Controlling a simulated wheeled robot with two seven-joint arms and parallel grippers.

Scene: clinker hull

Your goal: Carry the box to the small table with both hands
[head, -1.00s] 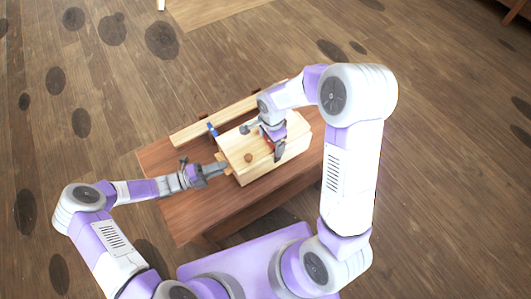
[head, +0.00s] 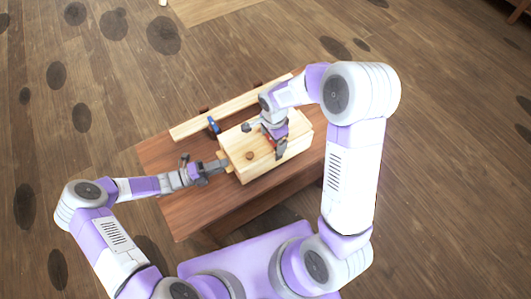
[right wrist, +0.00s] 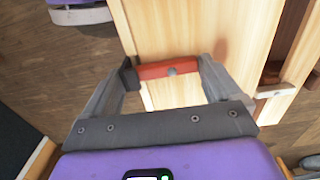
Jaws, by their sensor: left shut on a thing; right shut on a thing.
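My left gripper (head: 225,166) is shut at the box's left end, on what looks like a small wooden handle. How the bar joins the box is hidden.
A long pale plank (head: 190,130) lies along the bench's far edge, with a blue tool (head: 213,126) beside the box. A tan surface (head: 220,8) is cut off at the top of the head view; I cannot tell if it is the small table. Open floor surrounds the bench.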

